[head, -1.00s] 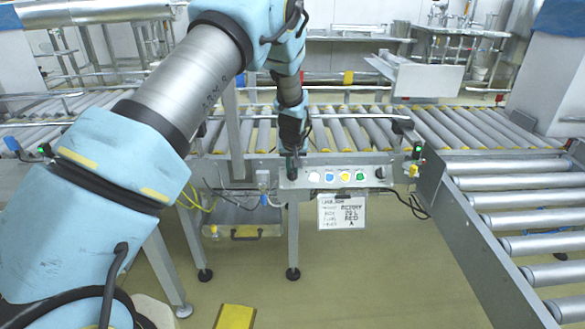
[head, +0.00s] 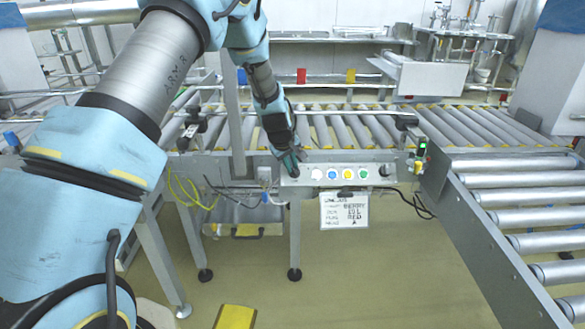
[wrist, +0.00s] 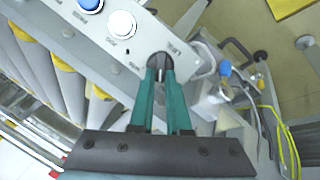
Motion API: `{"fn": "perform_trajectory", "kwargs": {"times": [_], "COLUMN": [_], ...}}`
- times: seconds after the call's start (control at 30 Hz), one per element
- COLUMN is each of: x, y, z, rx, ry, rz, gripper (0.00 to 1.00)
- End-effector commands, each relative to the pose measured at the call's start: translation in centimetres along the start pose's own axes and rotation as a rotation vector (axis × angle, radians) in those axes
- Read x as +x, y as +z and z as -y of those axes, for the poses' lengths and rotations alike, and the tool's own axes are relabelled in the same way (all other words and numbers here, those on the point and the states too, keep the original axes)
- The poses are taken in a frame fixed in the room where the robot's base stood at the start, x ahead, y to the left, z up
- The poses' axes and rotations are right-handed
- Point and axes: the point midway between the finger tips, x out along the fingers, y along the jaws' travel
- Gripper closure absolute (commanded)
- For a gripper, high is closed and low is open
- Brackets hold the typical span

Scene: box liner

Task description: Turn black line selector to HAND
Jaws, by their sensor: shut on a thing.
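A light grey control panel (head: 323,180) hangs on the front of the conveyor. My gripper (head: 291,168) is at its left end and hides most of what it holds there. In the wrist view the two green fingers of my gripper (wrist: 161,75) are closed around a small black selector knob (wrist: 157,59), with a pale marker line showing between the fingertips. Lettering beside the knob is too blurred to read, so I cannot tell which position it points to. My gripper is tilted in the head view.
White, blue, yellow and green buttons (head: 363,174) run along the panel, with another black knob (head: 385,170) at its right end. A whiteboard (head: 344,211) hangs below. Cables (head: 190,193) hang at the left. A roller conveyor (head: 515,195) stands at the right.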

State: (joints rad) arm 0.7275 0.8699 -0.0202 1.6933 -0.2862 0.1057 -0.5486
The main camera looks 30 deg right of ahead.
Motion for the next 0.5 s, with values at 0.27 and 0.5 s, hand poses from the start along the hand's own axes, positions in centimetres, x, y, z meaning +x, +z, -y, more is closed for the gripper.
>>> {"fn": "perform_trajectory", "kwargs": {"times": [0.27,0.5], "x": [0.41,0.32], "y": [0.42,0.49], "z": [0.47,0.48], "rx": [-0.140,-0.190], "ry": [0.045,0.062], "rz": [0.006,0.008], "gripper": [1.00,1.00]}}
